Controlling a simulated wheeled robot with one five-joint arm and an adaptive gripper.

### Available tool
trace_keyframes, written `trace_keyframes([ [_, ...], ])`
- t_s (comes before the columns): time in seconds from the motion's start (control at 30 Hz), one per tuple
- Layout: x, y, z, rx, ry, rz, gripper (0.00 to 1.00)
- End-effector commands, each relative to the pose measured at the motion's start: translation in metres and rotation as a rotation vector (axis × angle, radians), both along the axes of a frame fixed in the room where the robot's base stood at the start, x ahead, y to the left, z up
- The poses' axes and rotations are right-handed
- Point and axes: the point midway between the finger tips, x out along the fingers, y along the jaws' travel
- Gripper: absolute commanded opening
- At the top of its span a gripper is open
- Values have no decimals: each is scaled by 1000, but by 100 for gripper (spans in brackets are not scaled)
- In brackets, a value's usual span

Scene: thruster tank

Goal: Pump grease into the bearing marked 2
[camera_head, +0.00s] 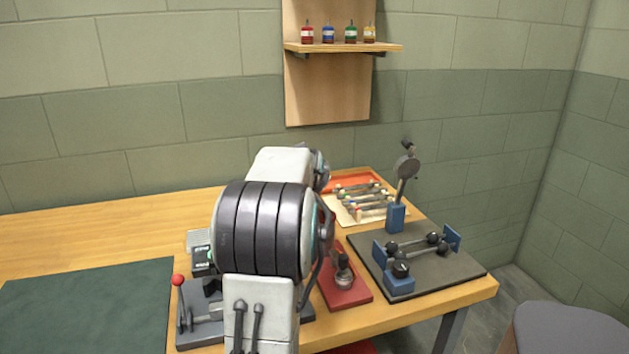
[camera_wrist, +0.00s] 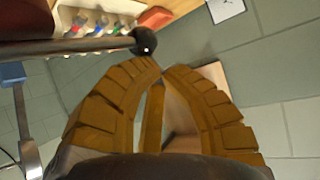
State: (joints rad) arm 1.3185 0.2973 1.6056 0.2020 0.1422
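My gripper (camera_wrist: 162,72) has brown ribbed fingers. Their tips come together with nothing visible between them. In the wrist view a grey rod with a black ball end (camera_wrist: 143,42) lies just beyond the fingertips; I see no clear contact. In the head view my arm hides the gripper. A dark board (camera_head: 455,279) carries blue brackets (camera_head: 400,284) and dark round parts (camera_head: 400,268). A blue post (camera_head: 396,216) at its back holds a grey disc-shaped head (camera_head: 406,167) with a dark knob on top. No number 2 is readable, so I cannot tell which part is that bearing.
A tray of rods (camera_head: 350,186) stands behind. A red plate (camera_head: 350,289) bears a small metal part. A red-knobbed lever device (camera_head: 182,290) stands left of my arm. Coloured jars (camera_head: 328,34) sit on the wall shelf. The left bench is mostly clear around a green mat (camera_head: 85,310).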

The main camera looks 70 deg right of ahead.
Motion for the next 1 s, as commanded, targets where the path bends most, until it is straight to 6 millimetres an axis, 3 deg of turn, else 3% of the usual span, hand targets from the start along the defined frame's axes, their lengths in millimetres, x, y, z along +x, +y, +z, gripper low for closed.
trace_keyframes([
  [1.0,2,-2,-12,4,0,1,0],
])
